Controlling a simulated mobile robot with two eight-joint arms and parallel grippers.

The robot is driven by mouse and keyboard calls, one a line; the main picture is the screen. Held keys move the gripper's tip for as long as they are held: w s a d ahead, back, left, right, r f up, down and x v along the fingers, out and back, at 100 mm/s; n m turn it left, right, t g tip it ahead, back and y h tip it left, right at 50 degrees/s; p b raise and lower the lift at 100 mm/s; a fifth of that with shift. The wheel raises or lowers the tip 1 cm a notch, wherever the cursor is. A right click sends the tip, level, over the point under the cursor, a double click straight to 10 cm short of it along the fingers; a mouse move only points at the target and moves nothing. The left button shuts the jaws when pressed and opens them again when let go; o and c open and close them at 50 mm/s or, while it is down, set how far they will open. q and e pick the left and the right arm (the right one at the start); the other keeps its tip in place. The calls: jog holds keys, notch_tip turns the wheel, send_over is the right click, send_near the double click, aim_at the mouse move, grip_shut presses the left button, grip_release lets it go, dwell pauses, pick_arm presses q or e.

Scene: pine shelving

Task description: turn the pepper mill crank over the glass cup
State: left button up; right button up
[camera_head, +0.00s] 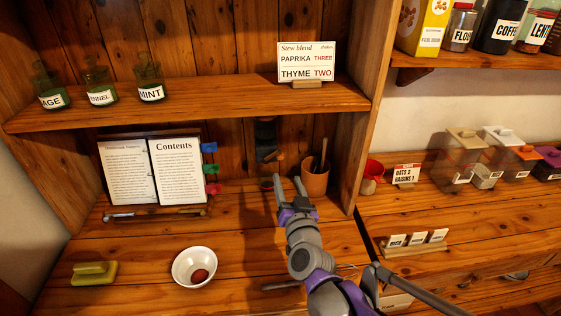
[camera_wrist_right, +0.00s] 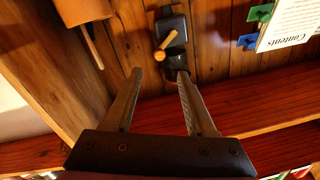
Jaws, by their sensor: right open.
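The pepper mill (camera_head: 266,138) is a dark body mounted on the back boards of the pine niche, left of a terracotta pot. It also shows in the right wrist view (camera_wrist_right: 176,28), with its crank's pale wooden handle (camera_wrist_right: 168,39) sticking out. My right gripper (camera_head: 288,182) is open and empty, below and in front of the mill. In the wrist view its fingers (camera_wrist_right: 159,74) point toward the mill, apart from the crank handle. A small dark reddish round thing (camera_head: 266,184) sits below the mill; I cannot tell whether it is the glass cup. My left gripper is out of view.
The terracotta pot (camera_head: 315,178) with utensils stands close right of the mill. An open book (camera_head: 154,172) with coloured tabs stands left. A white bowl (camera_head: 195,267) and a yellow-green block (camera_head: 94,273) sit in front. A shelf (camera_head: 200,102) runs above.

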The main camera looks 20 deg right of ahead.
aim_at(280, 158)
jog(key=w, duration=0.3)
jog(key=w+d+n, duration=0.1)
jog(key=w, duration=0.3)
jog(key=w+d+n+p, duration=0.1)
jog(key=w, duration=0.2)
jog(key=shift+w+d, duration=0.15)
jog(key=shift+w, duration=0.25)
grip_shut()
